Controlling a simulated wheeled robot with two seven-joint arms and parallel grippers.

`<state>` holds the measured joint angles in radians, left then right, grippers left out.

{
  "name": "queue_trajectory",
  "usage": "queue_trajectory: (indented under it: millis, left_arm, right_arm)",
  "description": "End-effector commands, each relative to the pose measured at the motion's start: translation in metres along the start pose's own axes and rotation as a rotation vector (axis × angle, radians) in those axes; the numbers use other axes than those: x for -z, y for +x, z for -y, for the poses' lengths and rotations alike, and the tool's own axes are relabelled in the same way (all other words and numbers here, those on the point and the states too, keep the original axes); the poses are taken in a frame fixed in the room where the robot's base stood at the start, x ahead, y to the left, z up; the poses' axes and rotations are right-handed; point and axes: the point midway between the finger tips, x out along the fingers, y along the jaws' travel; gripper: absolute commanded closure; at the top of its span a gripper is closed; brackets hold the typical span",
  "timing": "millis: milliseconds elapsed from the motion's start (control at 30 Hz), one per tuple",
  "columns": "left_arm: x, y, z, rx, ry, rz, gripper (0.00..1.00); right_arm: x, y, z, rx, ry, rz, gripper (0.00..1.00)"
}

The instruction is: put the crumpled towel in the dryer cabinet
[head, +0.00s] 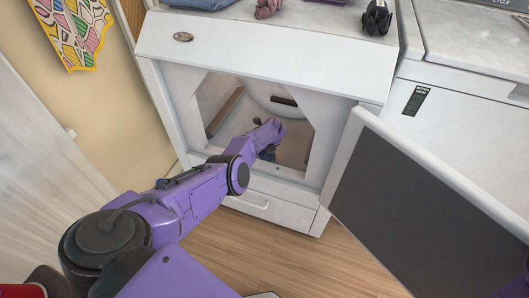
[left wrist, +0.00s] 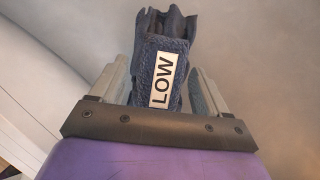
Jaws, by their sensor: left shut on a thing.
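The dryer cabinet (head: 262,48) is white, with its door (head: 430,215) swung open to the right. My left arm reaches through its opening, and my left gripper (head: 268,148) is inside. In the left wrist view, my left gripper (left wrist: 160,95) is shut on a dark blue denim-like cloth (left wrist: 165,45) with a white "LOW" label. I cannot tell if this cloth is the crumpled towel. A pink crumpled cloth (head: 268,8) lies on top of the cabinet. My right gripper is out of view.
A folded blue cloth (head: 200,3) and a black object (head: 377,17) are also on the cabinet top. Another white appliance (head: 460,110) stands at the right. A patterned cloth (head: 75,32) hangs on the left wall.

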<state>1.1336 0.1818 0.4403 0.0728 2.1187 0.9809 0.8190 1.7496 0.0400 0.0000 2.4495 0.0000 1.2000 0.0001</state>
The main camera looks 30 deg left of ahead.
Motion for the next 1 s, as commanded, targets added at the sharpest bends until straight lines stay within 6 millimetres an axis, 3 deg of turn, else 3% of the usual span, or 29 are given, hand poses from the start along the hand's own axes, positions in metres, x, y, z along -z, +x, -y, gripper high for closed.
queue_trajectory:
  millis: [567,600,633,667,867,1000]
  left_arm:
    - [0.003,0.009,0.0,0.001,0.0,0.002,0.64]
    - [0.004,0.009,0.0,0.0,0.001,0.001,0.14]
    - [0.004,0.009,0.0,0.0,0.001,0.001,0.05]
    - [0.004,0.009,0.0,0.0,0.001,0.001,0.0]
    - [0.004,0.009,0.0,0.0,0.001,0.001,0.0]
    - [-0.003,-0.006,0.0,0.0,0.0,0.002,0.0]
  right_arm:
    - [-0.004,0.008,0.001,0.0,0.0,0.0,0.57]
    - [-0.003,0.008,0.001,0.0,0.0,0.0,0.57]
    - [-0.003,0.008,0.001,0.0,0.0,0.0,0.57]
    - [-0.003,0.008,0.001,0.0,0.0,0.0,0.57]
    - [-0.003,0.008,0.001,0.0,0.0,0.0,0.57]
    - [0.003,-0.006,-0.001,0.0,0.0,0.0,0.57]
